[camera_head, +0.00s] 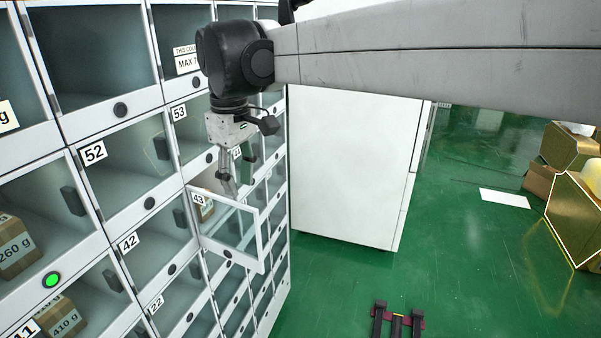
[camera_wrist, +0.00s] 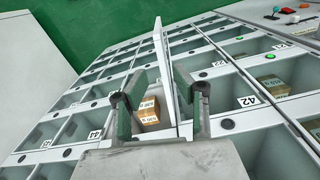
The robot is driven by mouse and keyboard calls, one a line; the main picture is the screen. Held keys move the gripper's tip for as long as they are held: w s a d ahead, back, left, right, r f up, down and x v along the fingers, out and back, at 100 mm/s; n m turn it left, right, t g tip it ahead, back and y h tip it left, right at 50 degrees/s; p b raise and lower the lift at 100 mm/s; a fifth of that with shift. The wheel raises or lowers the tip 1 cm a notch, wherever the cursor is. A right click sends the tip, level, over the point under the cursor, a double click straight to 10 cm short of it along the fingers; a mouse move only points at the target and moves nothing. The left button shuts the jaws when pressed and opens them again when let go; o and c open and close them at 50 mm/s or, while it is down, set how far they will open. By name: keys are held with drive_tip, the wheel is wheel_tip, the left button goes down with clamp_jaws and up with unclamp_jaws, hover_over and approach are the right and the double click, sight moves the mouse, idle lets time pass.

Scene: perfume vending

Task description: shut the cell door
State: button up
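The cell door (camera_head: 232,229), a clear pane in a white frame labelled 43, stands swung open from the locker wall. In the wrist view, the door (camera_wrist: 162,62) shows nearly edge-on as a white upright strip. My gripper (camera_head: 228,188) points down at the door's upper part, near the cell opening. In the wrist view, my gripper (camera_wrist: 161,103) has its two dark fingers spread apart, with the door between them. I cannot tell whether either finger touches it. A brown box (camera_wrist: 148,112) sits in the cell, to the left of the door in the wrist view.
The locker wall (camera_head: 120,108) has several cells with clear fronts, some holding brown boxes (camera_head: 15,246). A green light (camera_head: 51,280) glows at lower left. A white cabinet (camera_head: 350,165) stands behind the door. Green floor (camera_head: 470,270) is open at right.

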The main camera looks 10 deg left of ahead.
sight(225, 230)
drive_tip(key=shift+s+f, duration=0.15)
drive_tip(key=shift+f, duration=0.25)
wheel_tip(225, 230, down, 13)
drive_tip(key=p, duration=0.1)
drive_tip(key=shift+r, duration=0.15)
clamp_jaws()
